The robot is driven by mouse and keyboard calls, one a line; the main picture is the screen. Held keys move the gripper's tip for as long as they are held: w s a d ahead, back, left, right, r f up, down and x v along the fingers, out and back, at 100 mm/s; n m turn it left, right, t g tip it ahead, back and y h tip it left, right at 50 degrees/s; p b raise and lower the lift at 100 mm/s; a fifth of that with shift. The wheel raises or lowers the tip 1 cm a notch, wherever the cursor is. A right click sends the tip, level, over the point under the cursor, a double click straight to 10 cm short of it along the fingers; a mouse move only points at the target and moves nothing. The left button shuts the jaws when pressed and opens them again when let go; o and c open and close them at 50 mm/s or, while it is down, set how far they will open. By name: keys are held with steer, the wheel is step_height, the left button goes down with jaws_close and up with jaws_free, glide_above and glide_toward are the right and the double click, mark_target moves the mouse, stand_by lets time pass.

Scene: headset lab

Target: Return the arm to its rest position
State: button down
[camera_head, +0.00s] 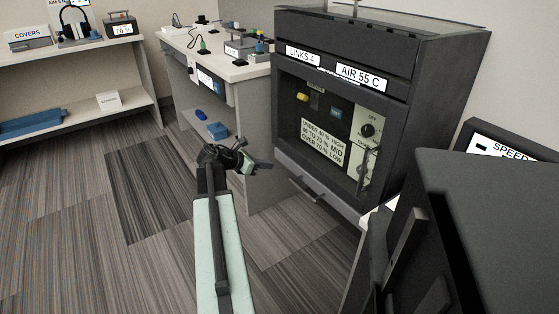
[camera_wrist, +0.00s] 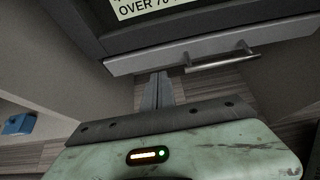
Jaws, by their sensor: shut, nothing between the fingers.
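My gripper (camera_head: 262,165) is at the end of my pale green arm, which reaches forward in the middle of the head view. It is in front of the dark cabinet (camera_head: 390,55), by its lower left side, and appears apart from it. In the wrist view the two grey fingers (camera_wrist: 158,90) are together and hold nothing. Beyond them is the grey drawer front with its bar handle (camera_wrist: 222,60).
The cabinet's window shows a dial panel (camera_head: 366,130). A bench (camera_head: 185,48) with small parts stands left of it, with blue items below. A shelf unit (camera_head: 130,75) is at the far left. A dark machine (camera_head: 490,220) fills the lower right. The carpet (camera_head: 90,230) at left is clear.

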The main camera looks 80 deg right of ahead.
steer(key=p+v, duration=0.1)
steer(key=v, duration=0.2)
steer(key=shift+w+a+r, duration=0.1)
steer(key=shift+w, duration=0.1)
